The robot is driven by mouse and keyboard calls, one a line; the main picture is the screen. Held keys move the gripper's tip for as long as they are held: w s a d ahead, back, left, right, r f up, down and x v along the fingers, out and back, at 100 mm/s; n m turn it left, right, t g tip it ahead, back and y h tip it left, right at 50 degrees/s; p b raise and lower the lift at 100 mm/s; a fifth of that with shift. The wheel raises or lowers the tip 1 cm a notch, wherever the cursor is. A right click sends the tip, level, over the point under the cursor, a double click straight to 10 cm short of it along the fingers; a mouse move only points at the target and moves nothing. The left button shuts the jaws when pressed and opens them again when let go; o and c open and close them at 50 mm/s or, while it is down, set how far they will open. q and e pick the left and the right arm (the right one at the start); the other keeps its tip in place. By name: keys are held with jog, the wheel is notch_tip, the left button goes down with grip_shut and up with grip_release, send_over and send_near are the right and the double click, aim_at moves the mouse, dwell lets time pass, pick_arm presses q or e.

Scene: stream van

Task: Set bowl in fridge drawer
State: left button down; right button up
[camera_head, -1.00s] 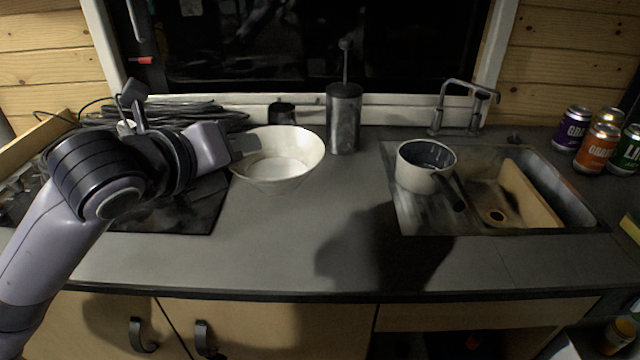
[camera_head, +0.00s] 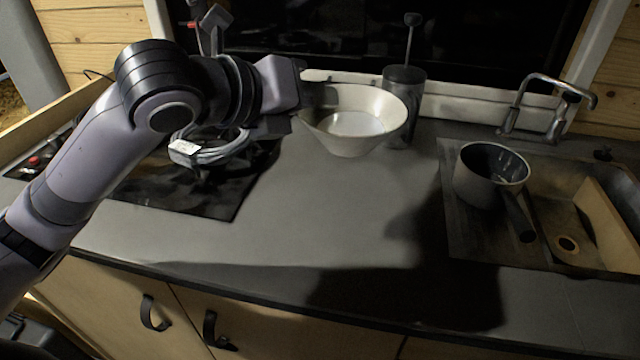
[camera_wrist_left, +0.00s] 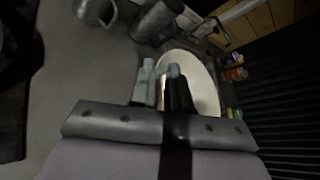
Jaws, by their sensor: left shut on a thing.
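The bowl (camera_head: 345,123) is wide and cream-white, over the back of the counter. My left gripper (camera_head: 318,96) is shut on the bowl's left rim. In the left wrist view, the fingers (camera_wrist_left: 168,90) reach across the edge of the pale bowl (camera_wrist_left: 203,82). The bowl looks upright; whether its base touches the counter is hard to tell. My right gripper is not in view. No fridge drawer can be made out.
A saucepan (camera_head: 490,175) sits at the sink (camera_head: 470,240) on the right, below a tap (camera_head: 545,105). The middle front counter (camera_head: 270,225) is clear.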

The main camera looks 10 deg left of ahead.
pick_arm(q)
notch_tip(320, 180, down, 9)
jog(key=shift+r+b, duration=0.15)
jog(key=shift+b, duration=0.55)
notch_tip(320, 180, down, 4)
jog(key=shift+f+b, duration=0.1)
jog(key=shift+b, duration=0.3)
jog(key=shift+f, duration=0.3)
jog(key=c, duration=1.1)
grip_release()
jog(key=shift+f, duration=0.1)
